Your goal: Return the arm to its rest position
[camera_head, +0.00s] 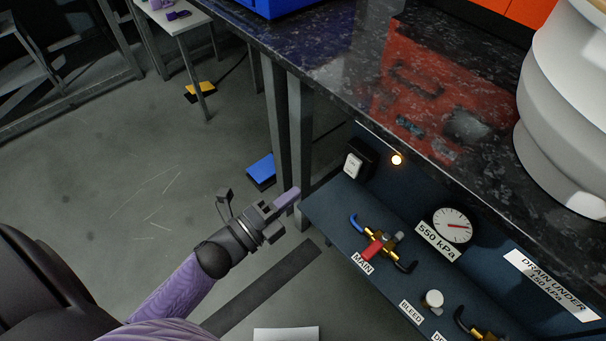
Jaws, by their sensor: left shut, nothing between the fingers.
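My left arm in a purple sleeve comes in from the lower left. My left gripper (287,200) is shut and empty, held over the grey floor just left of the blue valve panel (325,207). Its fingers point right and slightly up, close to the panel's left end and a table leg; I cannot tell whether they touch. My right gripper is not in view.
The panel carries a MAIN valve (378,245) with a red handle, a BLEED knob (432,300) and a gauge (453,225). A dark stone bench top (330,65) overhangs it. A blue pedal (261,171) lies on the floor. Open floor spreads left.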

